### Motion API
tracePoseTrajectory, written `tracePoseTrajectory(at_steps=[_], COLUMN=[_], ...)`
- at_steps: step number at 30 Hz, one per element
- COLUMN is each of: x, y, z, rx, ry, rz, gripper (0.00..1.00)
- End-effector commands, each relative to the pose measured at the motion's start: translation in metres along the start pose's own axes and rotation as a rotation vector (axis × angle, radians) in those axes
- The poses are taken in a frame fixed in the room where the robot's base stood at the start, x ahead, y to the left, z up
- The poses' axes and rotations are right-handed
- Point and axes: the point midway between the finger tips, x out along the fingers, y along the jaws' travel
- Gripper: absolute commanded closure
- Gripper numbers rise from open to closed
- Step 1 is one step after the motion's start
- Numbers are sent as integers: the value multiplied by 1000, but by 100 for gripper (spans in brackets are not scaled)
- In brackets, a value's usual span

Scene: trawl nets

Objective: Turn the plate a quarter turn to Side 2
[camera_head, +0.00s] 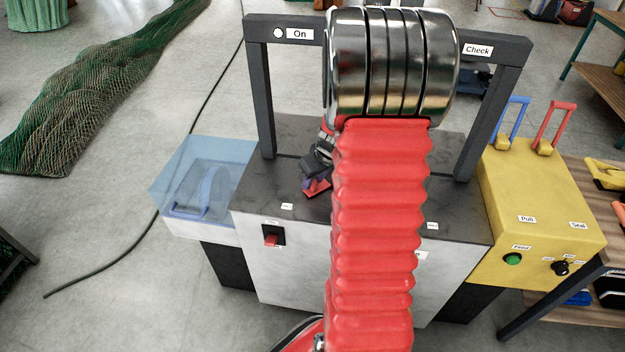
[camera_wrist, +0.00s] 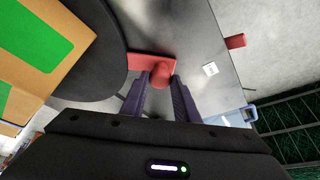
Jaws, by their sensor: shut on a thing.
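The plate (camera_wrist: 95,82) shows in the wrist view as a dark disc at the upper left. A red handle (camera_wrist: 143,61) juts out beside its edge over the grey machine top. My gripper (camera_wrist: 161,79) has its two purple fingers closed on either side of the handle's red knob. In the head view my gripper (camera_head: 317,186) is low over the left part of the machine top (camera_head: 262,180). My red arm hides most of the plate's area there. Small white labels, one in the wrist view (camera_wrist: 210,69), lie on the top; their text is too small to read.
A dark frame (camera_head: 258,90) with "On" and "Check" signs spans the machine. A tan block (camera_wrist: 68,62) with a green patch is at the wrist view's upper left. A blue see-through box (camera_head: 185,175) stands left, a yellow unit (camera_head: 535,200) right. A red switch (camera_head: 272,240) is in front.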

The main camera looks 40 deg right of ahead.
Motion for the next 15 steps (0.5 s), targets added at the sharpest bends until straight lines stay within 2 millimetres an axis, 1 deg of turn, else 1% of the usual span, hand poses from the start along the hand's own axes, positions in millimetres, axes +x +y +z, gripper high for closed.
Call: tracePoseTrajectory(at_steps=[1,7,12,13,15], x=[0,0,0,-1,0], y=[0,0,0,-10,-3], z=[0,0,0,1,0], rx=[0,0,0,-3,0], ry=[0,0,0,0,0], rz=[1,1,1,0,-1], gripper=[86,100,100,100,100])
